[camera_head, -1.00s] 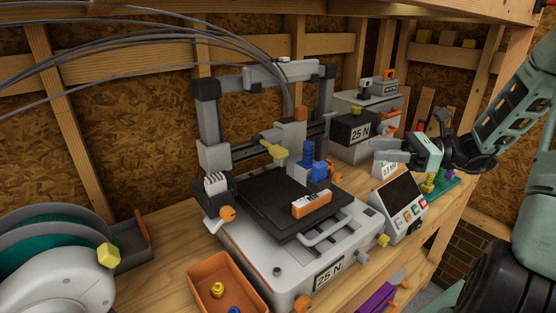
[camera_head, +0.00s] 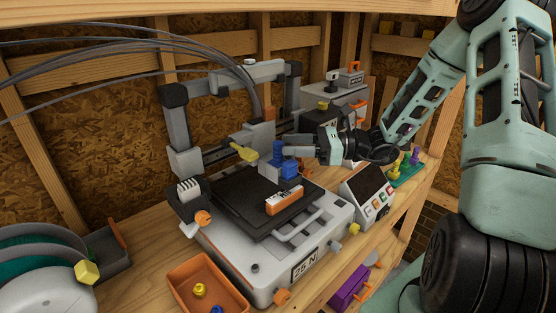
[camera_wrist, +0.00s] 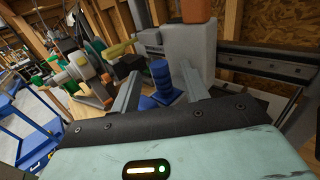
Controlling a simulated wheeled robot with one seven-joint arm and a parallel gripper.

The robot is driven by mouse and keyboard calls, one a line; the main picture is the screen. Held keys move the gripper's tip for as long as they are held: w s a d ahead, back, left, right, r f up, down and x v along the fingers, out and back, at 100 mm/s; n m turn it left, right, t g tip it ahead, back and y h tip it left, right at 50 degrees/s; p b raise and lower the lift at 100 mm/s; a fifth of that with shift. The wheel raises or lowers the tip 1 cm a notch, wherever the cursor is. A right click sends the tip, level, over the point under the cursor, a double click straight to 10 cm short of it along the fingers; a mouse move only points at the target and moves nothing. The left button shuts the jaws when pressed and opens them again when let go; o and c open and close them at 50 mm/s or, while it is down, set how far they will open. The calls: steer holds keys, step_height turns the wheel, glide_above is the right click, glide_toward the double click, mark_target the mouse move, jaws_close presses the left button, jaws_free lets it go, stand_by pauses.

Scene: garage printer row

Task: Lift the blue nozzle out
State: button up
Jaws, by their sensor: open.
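My gripper (camera_head: 288,157) comes in from the right at the nozzle's height. It is open, one finger on each side of the nozzle in the wrist view (camera_wrist: 161,68). I cannot tell whether either finger touches it.
The printer's grey frame and print head (camera_head: 262,133) stand close behind and left of the nozzle. An orange block (camera_head: 284,200) lies on the bed. A control panel (camera_head: 367,190) stands to the right. An orange bin (camera_head: 178,278) in front holds small yellow and blue pieces.

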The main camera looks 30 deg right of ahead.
mark_target(278, 142)
steer(key=x, duration=0.2)
steer(key=p+x, duration=0.1)
steer(key=x, duration=0.1)
steer(key=shift+f, duration=0.2)
jaws_close()
steer(key=shift+r, duration=0.15)
